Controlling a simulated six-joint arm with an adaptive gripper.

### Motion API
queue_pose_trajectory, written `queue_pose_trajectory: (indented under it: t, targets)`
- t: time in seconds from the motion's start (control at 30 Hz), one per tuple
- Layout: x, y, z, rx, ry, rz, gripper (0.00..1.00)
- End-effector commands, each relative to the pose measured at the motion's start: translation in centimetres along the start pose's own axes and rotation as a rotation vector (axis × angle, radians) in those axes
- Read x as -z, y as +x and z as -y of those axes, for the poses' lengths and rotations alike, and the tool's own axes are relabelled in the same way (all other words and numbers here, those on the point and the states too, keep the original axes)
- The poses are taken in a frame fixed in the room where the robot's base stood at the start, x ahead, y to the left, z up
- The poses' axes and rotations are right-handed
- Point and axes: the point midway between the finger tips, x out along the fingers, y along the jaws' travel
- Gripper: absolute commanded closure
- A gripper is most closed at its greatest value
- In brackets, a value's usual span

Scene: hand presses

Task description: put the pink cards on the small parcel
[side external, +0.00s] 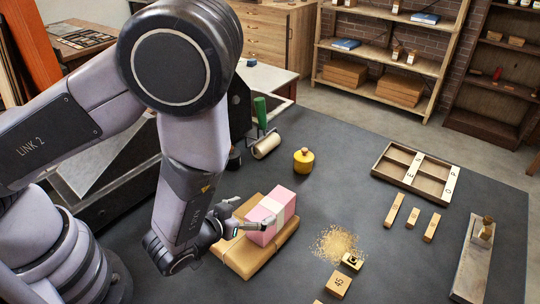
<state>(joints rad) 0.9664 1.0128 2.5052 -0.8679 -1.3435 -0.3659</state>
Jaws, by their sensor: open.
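The pink cards (284,197) are a pink block with a pale band around it. They appear to rest on top of the brown paper-wrapped small parcel (249,263), which lies flat on the dark table. My gripper (250,214) is open at the left end of the pink cards. One finger reaches along the near side of the block; the other shows behind, at the far left. I cannot tell whether either finger touches the cards. My wrist hides part of the parcel's left side.
A brayer with a green handle (261,112) and a yellow knobbed pot (304,160) stand behind. A divided wooden tray (416,172), small wooden blocks (394,210) and a metal composing stick (474,261) lie right. Crumbs (337,243) and stamped blocks (339,284) lie nearer.

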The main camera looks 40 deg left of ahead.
Motion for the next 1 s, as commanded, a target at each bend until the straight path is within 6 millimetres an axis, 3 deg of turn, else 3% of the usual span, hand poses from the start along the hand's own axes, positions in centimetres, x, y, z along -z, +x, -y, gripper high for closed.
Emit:
queue_pose_trajectory:
  t: [0.13,0.27,0.47,0.6,0.8,0.9,1.0]
  targets:
    - [4.5,0.5,0.0,-0.004,-0.151,0.150,0.20]
    - [9.6,-0.6,0.6,-0.058,-0.238,0.294,0.20]
    - [17.0,-5.6,4.1,-0.161,-0.240,0.431,0.20]
    - [20.5,-11.2,8.4,-0.187,-0.166,0.485,0.20]
    - [21.4,-20.1,15.0,-0.112,-0.028,0.549,0.20]
    - [20.8,-23.6,17.3,-0.056,0.017,0.578,0.20]
    - [20.1,-25.8,18.6,-0.013,0.041,0.604,0.20]
